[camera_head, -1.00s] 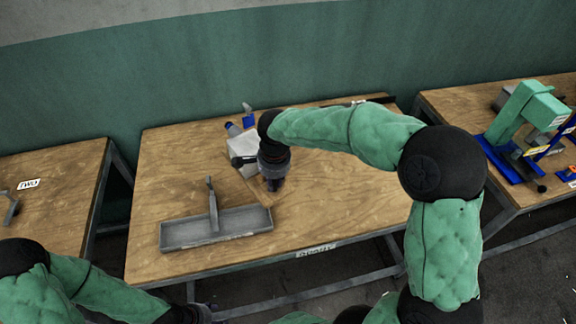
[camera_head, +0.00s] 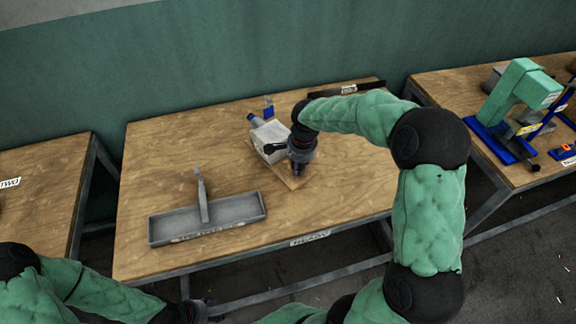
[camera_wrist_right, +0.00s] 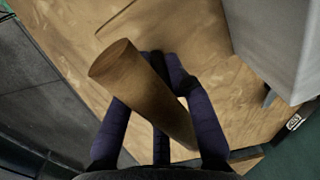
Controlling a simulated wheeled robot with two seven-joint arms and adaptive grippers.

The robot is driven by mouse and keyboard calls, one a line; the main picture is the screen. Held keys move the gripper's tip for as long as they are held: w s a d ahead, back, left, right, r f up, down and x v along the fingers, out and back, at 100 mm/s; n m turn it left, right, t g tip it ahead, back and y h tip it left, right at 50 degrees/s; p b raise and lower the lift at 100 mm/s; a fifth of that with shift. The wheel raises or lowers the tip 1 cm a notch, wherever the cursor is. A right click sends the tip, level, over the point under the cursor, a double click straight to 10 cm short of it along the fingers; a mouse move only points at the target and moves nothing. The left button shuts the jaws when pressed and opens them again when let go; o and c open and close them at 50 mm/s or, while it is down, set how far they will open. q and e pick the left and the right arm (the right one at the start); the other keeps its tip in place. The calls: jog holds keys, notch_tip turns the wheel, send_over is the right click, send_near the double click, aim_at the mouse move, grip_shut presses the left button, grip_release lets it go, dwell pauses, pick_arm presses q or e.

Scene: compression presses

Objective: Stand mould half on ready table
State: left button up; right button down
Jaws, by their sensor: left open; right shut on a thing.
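My right gripper (camera_head: 297,172) is low over the middle of the ready table (camera_head: 350,190). In the right wrist view its dark fingers (camera_wrist_right: 160,110) are shut around a brown round handle (camera_wrist_right: 135,75), which looks slanted. My left gripper (camera_head: 205,312) is open at the bottom edge, in front of the table, mostly cut off.
A grey tray-like piece (camera_head: 230,211) with an upright handle stands at the table's front left. Blue parts (camera_head: 267,108) show behind the block. A dark bar (camera_head: 345,91) lies along the back edge. A green press (camera_head: 525,92) stands on the right table. The ready table's right front is clear.

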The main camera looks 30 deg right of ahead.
aim_at(303, 173)
jog(key=shift+w+d+f+b, duration=0.2)
jog(key=shift+d+f+b, duration=0.1)
jog(key=shift+d+f, duration=0.65)
notch_tip(303, 173, down, 3)
jog(key=shift+d+f+b, duration=0.1)
jog(key=shift+f+b, duration=0.05)
jog(key=shift+b, duration=0.5)
jog(key=c, duration=1.1)
grip_release()
jog(key=shift+s+f, duration=0.15)
jog(key=shift+s, duration=0.05)
jog(key=shift+c, duration=0.2)
notch_tip(303, 173, up, 12)
jog(key=s+p, duration=0.1)
jog(key=p, duration=0.2)
jog(key=shift+s, duration=0.2)
jog(key=shift+p, duration=0.3)
